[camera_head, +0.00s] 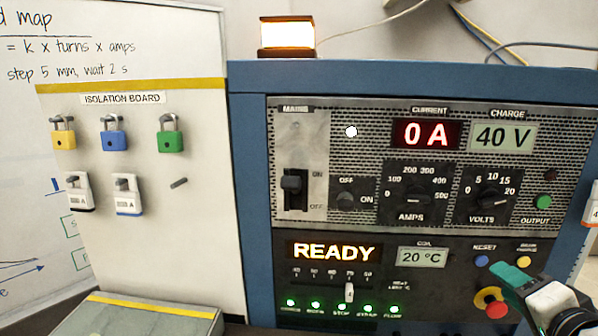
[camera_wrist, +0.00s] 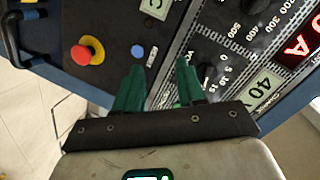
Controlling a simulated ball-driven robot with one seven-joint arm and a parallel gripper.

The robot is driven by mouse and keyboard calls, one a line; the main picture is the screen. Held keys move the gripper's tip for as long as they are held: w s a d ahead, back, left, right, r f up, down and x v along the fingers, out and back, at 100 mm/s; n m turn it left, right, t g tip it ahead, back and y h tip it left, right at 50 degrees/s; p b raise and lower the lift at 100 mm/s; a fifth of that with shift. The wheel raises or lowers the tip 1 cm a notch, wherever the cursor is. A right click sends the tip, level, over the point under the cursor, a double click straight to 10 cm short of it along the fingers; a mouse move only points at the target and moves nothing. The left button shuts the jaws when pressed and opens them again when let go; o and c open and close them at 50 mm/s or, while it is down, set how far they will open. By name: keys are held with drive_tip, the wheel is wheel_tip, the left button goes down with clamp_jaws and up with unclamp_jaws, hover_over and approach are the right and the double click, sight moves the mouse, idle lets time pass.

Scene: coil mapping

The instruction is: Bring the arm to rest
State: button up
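My gripper (camera_head: 500,268) is at the lower right in the head view, in front of the lower panel of the blue power cabinet (camera_head: 420,80). Its green fingers lie beside the red stop button (camera_head: 492,304) and below the blue reset button (camera_head: 482,261). In the wrist view my gripper (camera_wrist: 160,64) has its two green fingers apart, with nothing held between them. The red stop button (camera_wrist: 88,54) and blue button (camera_wrist: 138,51) lie to the left of or near the fingertips there. I cannot tell whether a finger touches the panel.
The display (camera_head: 334,252) reads READY, the current meter (camera_head: 426,134) 0 A and the charge meter (camera_head: 502,137) 40 V. An amber beacon (camera_head: 287,35) glows on top. The isolation board (camera_head: 205,230) carries padlocks and tags at left.

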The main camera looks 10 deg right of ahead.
drive_tip(key=s+a+f+n+g+y, duration=0.1)
drive_tip(key=s+a+f+n+g, duration=0.15)
drive_tip(key=f, duration=0.45)
drive_tip(key=s+a+f+n+g, duration=0.2)
drive_tip(key=s+f+n, duration=0.1)
drive_tip(key=f, duration=0.5)
drive_tip(key=s+a+f+n+g+y, duration=0.1)
drive_tip(key=s+a+f+n+g, duration=0.15)
drive_tip(key=f, duration=0.45)
drive_tip(key=s+a+f+n+g, duration=0.2)
drive_tip(key=s+f+n+g, duration=0.1)
drive_tip(key=s+f, duration=0.3)
drive_tip(key=s+a+f+n+g+y, duration=0.1)
drive_tip(key=s+a+f+n+g, duration=0.2)
drive_tip(key=s+f, duration=0.3)
drive_tip(key=s, duration=0.4)
drive_tip(key=shift+s+a+g, duration=0.25)
drive_tip(key=shift+g, duration=0.15)
drive_tip(key=shift+f, duration=0.1)
